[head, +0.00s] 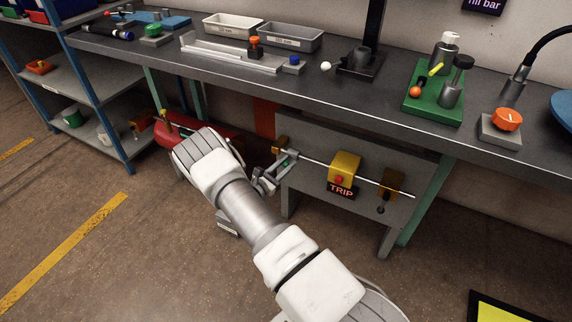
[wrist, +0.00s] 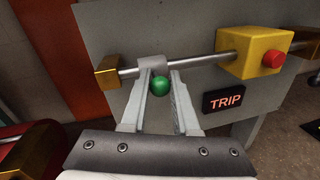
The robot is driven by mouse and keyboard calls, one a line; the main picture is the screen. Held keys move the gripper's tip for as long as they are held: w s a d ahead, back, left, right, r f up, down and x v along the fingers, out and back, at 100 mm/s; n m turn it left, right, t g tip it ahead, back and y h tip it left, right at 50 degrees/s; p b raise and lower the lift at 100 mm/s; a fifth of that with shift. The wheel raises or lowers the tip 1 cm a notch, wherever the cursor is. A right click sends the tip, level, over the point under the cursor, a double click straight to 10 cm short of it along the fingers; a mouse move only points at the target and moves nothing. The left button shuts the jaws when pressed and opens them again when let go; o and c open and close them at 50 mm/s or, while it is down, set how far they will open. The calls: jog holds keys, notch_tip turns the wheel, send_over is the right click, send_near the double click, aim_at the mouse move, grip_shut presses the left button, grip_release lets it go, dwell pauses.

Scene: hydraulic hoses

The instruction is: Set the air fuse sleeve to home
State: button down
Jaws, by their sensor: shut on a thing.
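The air fuse sleeve (wrist: 151,64) is a short grey collar around a steel rod (wrist: 197,62), with a green ball knob (wrist: 160,86) on its near side. In the wrist view it sits near the left brass block (wrist: 108,73), with a short bare stretch of rod between. A yellow block with a red button (wrist: 255,50) stands on the rod farther right, above a TRIP sign (wrist: 224,100). My gripper (wrist: 161,84) is shut on the sleeve, with the green knob between its fingers. In the head view my gripper (head: 274,171) partly hides the sleeve.
The rod is on a grey panel (head: 310,192) under the workbench (head: 400,105). A second brass block (head: 391,184) holds its right end. A red cylinder (head: 208,138) lies left of the panel, behind my arm. Bare rod lies between sleeve and yellow block.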

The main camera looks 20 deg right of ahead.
jog(key=s+d+p, duration=0.2)
jog(key=s, duration=0.1)
jog(key=shift+s+d, duration=0.25)
jog(key=shift+s, duration=0.05)
jog(key=shift+s+d+f, duration=0.15)
jog(key=shift+s+d, duration=0.15)
jog(key=c, duration=0.7)
grip_release()
jog(key=shift+o, duration=0.2)
jog(key=shift+a, duration=0.25)
jog(key=p+v, duration=0.3)
jog(key=v, duration=1.4)
